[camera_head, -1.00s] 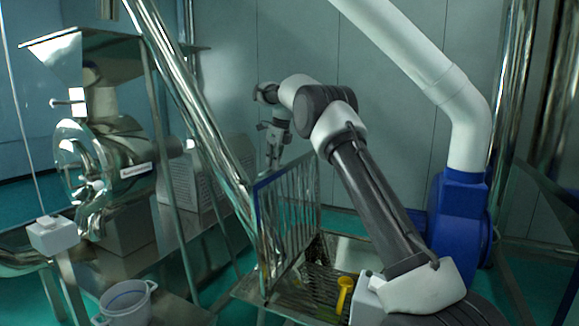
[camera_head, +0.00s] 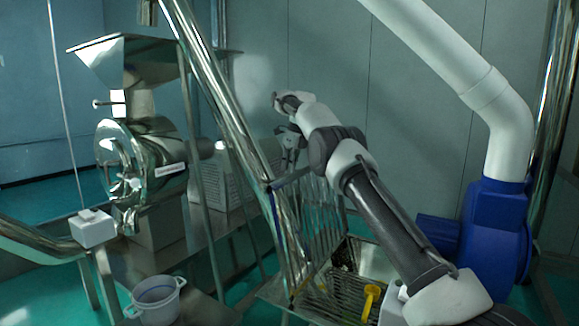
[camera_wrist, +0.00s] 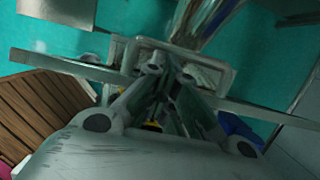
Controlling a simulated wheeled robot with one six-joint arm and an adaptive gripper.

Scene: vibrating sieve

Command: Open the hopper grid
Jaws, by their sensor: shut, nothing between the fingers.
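The hopper grid (camera_head: 330,222), a barred metal panel with a blue edge, stands raised at a steep angle in the head view. Its top leans left. It rises from the metal hopper tray (camera_head: 275,294). My gripper (camera_head: 289,158) is at the grid's top edge; the head view does not show clearly whether they touch. In the wrist view my gripper (camera_wrist: 172,72) is shut with nothing between its fingers. A grey bar crosses by the fingertips there; I cannot tell whether it is the grid's edge.
A yellow scoop-like object (camera_head: 370,300) is by the hopper. A slanted steel pipe (camera_head: 220,90) passes close left of the grid. A steel mill (camera_head: 140,165) and a white bucket (camera_head: 155,299) stand left. A blue blower housing (camera_head: 497,235) with a white duct stands right.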

